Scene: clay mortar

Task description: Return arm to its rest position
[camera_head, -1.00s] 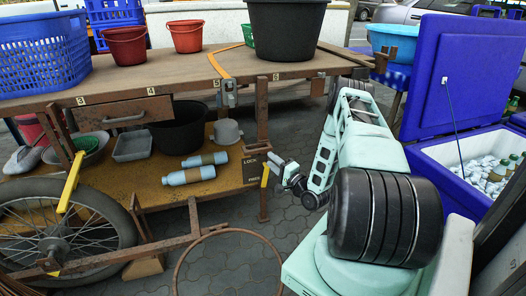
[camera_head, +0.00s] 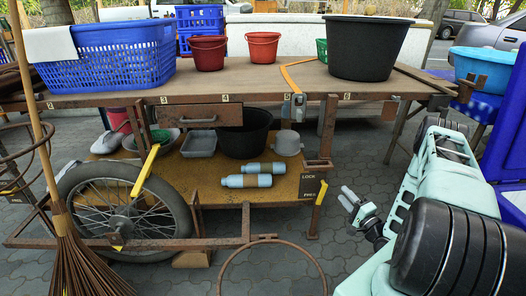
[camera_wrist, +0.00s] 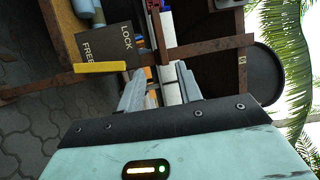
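My gripper (camera_head: 350,197) is at the right of the head view, held in front of the cart and to the right of its lower shelf. In the wrist view, its two grey fingers (camera_wrist: 159,92) stand apart with a gap between them. Nothing is seen held between them. My arm is folded at the right side of the head view. In the wrist view the cart's frame and the lock sign (camera_wrist: 112,45) with its yellow lever (camera_wrist: 100,67) lie beyond the fingers, apart from them.
The cart's wooden top (camera_head: 255,83) carries a blue basket (camera_head: 105,55), red buckets and a black tub (camera_head: 366,48). Its lower shelf (camera_head: 215,190) holds bottles and bowls. A wheel (camera_head: 125,210), a broom (camera_head: 80,255) and a metal hoop (camera_head: 272,240) stand in front. Paved floor (camera_head: 335,265) is clear near my gripper.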

